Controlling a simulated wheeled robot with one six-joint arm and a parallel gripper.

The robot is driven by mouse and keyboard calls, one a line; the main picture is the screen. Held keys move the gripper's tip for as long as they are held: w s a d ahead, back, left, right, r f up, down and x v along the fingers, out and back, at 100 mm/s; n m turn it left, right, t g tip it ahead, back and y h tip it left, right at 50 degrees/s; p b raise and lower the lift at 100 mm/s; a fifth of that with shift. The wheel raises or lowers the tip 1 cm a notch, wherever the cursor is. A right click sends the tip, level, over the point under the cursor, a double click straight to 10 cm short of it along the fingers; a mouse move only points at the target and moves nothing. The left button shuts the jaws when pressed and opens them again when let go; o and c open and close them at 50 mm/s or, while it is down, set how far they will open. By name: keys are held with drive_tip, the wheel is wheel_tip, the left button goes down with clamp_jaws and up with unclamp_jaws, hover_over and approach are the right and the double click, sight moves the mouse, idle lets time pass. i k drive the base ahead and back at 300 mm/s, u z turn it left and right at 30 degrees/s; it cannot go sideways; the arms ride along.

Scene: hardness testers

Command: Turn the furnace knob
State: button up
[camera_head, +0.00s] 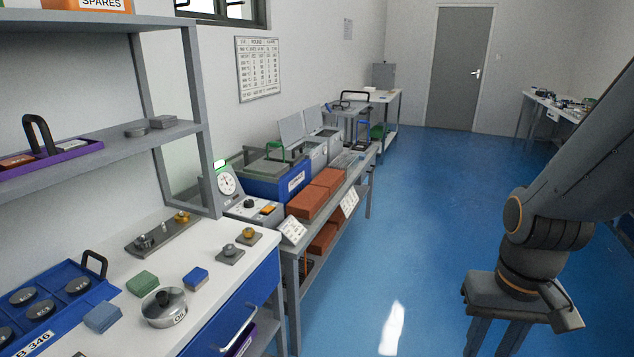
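I cannot make out a furnace knob for certain in the head view. A grey box (383,75) stands on the far white table, too small to tell whether it is a furnace or has a knob. A grey device with a round dial (227,182) and a small control box with an orange part (254,209) stand on the near end of the grey bench. My gripper (494,338) hangs at the lower right over the blue floor. Its two fingers point down with a gap between them; their tips are cut off by the frame. Nothing shows between the fingers.
The grey bench (293,262) holds orange-brown blocks (320,191) and a blue box (275,177). The blue floor (420,200) is clear toward the grey door (461,68). Another table (555,111) stands right.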

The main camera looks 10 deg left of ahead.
sight(248, 203)
drive_tip(key=z, duration=0.2)
drive_tip(key=i, duration=1.15)
drive_tip(key=u, duration=0.8)
drive_tip(key=i, duration=1.05)
drive_tip(key=u, duration=0.9)
